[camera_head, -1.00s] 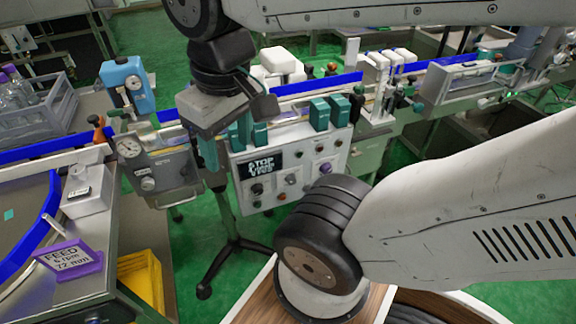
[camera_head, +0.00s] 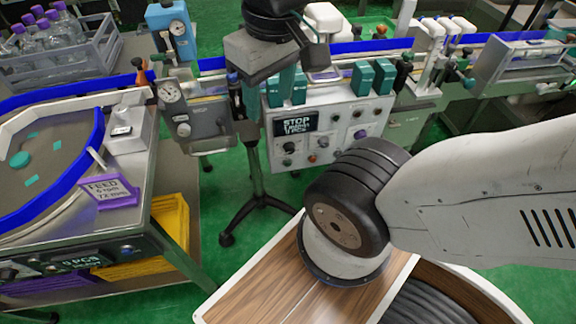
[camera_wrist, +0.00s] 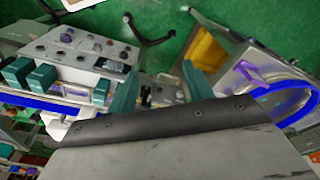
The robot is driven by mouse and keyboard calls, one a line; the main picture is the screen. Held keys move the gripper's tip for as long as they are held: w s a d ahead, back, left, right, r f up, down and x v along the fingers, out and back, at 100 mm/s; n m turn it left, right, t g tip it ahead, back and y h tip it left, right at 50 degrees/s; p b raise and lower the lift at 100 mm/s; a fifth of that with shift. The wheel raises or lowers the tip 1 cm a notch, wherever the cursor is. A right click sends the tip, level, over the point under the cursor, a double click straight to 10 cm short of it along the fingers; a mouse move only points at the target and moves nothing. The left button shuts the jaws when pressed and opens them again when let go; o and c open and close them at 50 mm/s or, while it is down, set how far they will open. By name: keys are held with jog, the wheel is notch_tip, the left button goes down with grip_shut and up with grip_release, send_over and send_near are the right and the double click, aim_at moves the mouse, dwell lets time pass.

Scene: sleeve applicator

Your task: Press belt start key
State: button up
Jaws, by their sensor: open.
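A pale control panel (camera_head: 345,128) stands below the belt, with a dark display (camera_head: 297,123) reading STOP and several small knobs and keys, one reddish (camera_head: 311,158) and one purple (camera_head: 360,134). Key labels are too small to read, so I cannot tell which is the belt start key. The panel also shows in the wrist view at upper left (camera_wrist: 80,55). My gripper (camera_head: 248,95) hangs just left of the panel, apart from its face as far as I see. In the wrist view its teal fingers (camera_wrist: 160,85) are spread with nothing between them.
A blue-edged belt (camera_head: 345,47) runs behind the panel. A grey gauge unit (camera_head: 195,120) stands left of my gripper. A feed table (camera_head: 150,185) with a purple FEED sign (camera_head: 110,188) and a yellow bin (camera_head: 170,230) is at left. A black tripod (camera_head: 258,203) stands on green floor.

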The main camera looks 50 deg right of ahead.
grip_shut()
dwell(1.5)
